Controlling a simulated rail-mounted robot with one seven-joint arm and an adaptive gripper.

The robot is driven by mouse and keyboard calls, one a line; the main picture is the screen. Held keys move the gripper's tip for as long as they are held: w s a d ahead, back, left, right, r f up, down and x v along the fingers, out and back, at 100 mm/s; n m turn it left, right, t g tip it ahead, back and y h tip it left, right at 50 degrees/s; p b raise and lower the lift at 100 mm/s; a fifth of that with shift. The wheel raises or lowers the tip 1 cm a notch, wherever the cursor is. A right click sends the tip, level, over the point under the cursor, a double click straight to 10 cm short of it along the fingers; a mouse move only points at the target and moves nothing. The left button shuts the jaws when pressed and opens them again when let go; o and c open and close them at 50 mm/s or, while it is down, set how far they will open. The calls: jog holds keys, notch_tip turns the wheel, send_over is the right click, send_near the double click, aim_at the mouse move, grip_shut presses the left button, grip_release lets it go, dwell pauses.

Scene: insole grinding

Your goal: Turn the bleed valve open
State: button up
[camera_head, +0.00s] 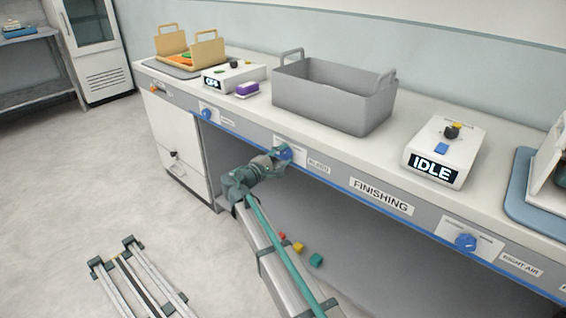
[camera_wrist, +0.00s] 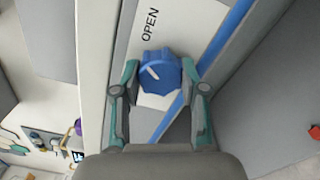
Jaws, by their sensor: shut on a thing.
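The bleed valve is a blue fluted knob (camera_wrist: 160,73) with a white pointer line, on a white plate (camera_wrist: 178,28) marked "OPEN". In the wrist view the pointer slants and does not point straight at the word. My gripper (camera_wrist: 160,76) has one finger on each side of the knob and is shut on it. In the head view my gripper (camera_head: 281,156) reaches the middle blue knob (camera_head: 286,152) on the bench front, partly covering it. The small label beside it, partly legible, seems to read "BLEED".
Other blue knobs sit on the bench front, at left (camera_head: 206,113) and at right (camera_head: 465,242). A grey bin (camera_head: 330,105) and a box reading "IDLE" (camera_head: 445,150) stand on the bench top. Small coloured blocks (camera_head: 299,247) lie below, beside my arm.

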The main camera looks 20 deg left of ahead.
jog(key=shift+m+b, duration=0.8)
jog(key=shift+m, duration=0.3)
jog(key=o, duration=1.1)
jog(key=shift+o, duration=0.2)
jog(key=v, duration=1.2)
